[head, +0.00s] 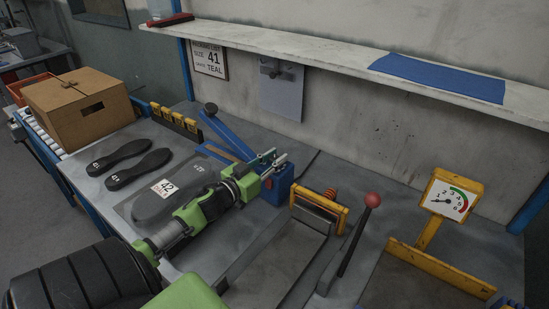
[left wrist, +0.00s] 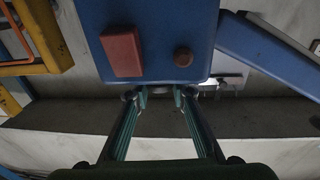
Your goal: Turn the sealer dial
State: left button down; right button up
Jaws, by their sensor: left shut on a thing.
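The sealer is a blue box (head: 281,188) with a long blue arm (head: 228,134) that ends in a dark knob. My left gripper (head: 273,162) is at the top of the box, its fingers pointing to the upper right. In the left wrist view the blue box (left wrist: 150,40) fills the top middle, with a red block (left wrist: 122,51) and a round brown knob (left wrist: 183,56) on it. My right gripper is not in view.
Dark soles (head: 140,164) and a grey mat (head: 118,208) lie left. A yellow-framed press (head: 320,208), a red-knobbed lever (head: 371,201) and a gauge (head: 447,200) stand right. A cardboard box (head: 82,105) is far left. A shelf (head: 330,50) runs along the wall.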

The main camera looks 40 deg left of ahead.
aim_at(275, 157)
pick_arm(q)
jog(key=shift+a+m+h, duration=0.1)
jog(key=shift+m+h, duration=0.6)
jog(key=shift+h, duration=0.8)
jog(key=c, duration=1.8)
grip_release()
jog(key=shift+f, duration=0.1)
jog(key=shift+o, duration=0.2)
notch_tip(275, 157, up, 10)
